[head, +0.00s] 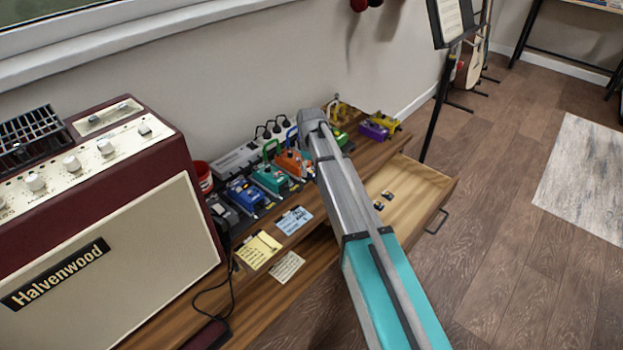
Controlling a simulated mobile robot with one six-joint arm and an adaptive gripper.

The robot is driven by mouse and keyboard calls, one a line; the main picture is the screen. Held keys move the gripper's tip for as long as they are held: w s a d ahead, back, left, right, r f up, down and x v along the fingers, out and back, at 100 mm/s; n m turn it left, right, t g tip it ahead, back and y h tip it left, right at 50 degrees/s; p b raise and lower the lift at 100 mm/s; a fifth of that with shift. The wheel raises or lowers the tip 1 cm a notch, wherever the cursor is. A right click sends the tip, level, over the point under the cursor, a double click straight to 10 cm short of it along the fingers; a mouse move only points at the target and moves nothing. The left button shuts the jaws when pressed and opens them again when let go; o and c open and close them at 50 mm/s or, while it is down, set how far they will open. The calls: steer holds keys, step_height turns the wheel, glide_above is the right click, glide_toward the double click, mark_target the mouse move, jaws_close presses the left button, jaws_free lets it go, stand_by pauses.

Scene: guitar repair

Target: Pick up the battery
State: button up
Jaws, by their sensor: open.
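Two small dark items with lighter marks lie in the open wooden drawer (418,182): one (387,195) toward the back and one (378,205) nearer my arm. They look like batteries, but they are too small to tell for certain. My arm reaches up from the bottom right, crosses in front of the bench and covers the drawer's left part. Its far end is by the pedals. My gripper does not show; it is hidden beyond the arm or out of view.
Several coloured pedals, including a blue one (246,194) and a purple one (374,130), line the bench beside a power strip (240,158). A big amplifier (110,260) stands left. Notes (258,250) lie at the bench's front. A music stand (437,100) is behind the drawer.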

steer(key=shift+f+b, duration=0.35)
steer(key=shift+f, duration=0.25)
jaws_close()
stand_by(0.4)
